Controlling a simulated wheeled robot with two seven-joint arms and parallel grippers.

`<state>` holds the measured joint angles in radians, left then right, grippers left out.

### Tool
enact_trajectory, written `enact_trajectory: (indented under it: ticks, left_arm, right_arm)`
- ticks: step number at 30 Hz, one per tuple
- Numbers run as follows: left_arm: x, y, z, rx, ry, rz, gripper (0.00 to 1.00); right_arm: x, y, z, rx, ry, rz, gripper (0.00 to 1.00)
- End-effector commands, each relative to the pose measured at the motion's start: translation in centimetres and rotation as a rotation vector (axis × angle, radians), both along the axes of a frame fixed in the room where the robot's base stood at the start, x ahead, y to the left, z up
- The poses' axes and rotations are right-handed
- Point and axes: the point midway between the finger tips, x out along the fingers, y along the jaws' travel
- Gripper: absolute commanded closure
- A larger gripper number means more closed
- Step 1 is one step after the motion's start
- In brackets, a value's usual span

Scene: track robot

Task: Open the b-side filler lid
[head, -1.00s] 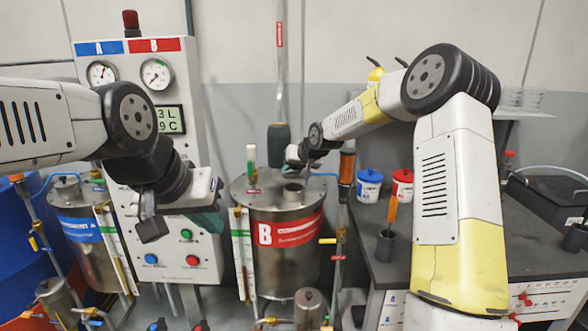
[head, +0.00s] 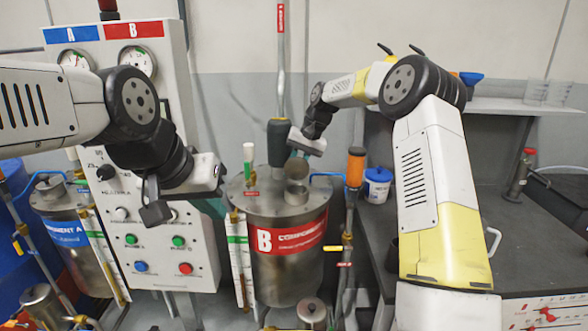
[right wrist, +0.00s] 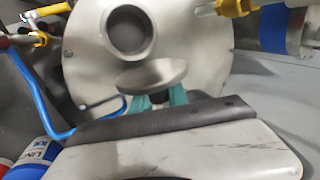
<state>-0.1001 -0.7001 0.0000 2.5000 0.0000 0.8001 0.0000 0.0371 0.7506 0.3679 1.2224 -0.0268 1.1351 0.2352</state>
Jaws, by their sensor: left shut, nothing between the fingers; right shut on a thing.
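The steel B tank (head: 288,262), with its red "B" label, stands in the middle of the head view. On its top is the round filler neck (head: 296,193), which also shows in the right wrist view (right wrist: 130,33), its mouth uncovered. The filler lid (head: 297,168) is a small steel disc, tilted up beside the neck; it shows in the right wrist view (right wrist: 152,75) too. My right gripper (right wrist: 160,100) is shut on the lid with its teal fingertips. My left gripper (head: 212,208) is shut and empty, left of the tank beside the control panel.
The control panel (head: 165,240) and A tank (head: 75,232) are at the left.

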Motion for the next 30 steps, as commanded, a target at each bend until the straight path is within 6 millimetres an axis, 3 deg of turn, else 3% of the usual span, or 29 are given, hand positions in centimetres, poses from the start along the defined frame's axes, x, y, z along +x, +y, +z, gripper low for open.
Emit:
enact_trajectory:
  ticks: [18, 19, 22, 30]
  left_arm:
    - [0.00, 0.00, 0.00, 0.000, 0.000, 0.000, 1.00]
    - [0.00, 0.00, 0.00, 0.000, 0.000, 0.000, 1.00]
    - [0.00, 0.00, 0.00, 0.000, 0.000, 0.000, 1.00]
    - [0.00, 0.00, 0.00, 0.000, 0.000, 0.000, 1.00]
  right_arm:
    - [0.02, 0.02, -0.19, 0.000, 0.038, -0.002, 1.00]
    - [0.02, 0.02, -0.19, 0.000, 0.038, -0.002, 0.76]
    - [0.00, 0.02, -0.20, 0.000, 0.038, 0.000, 0.59]
    - [-0.04, 0.00, -0.16, 0.000, 0.039, 0.000, 0.59]
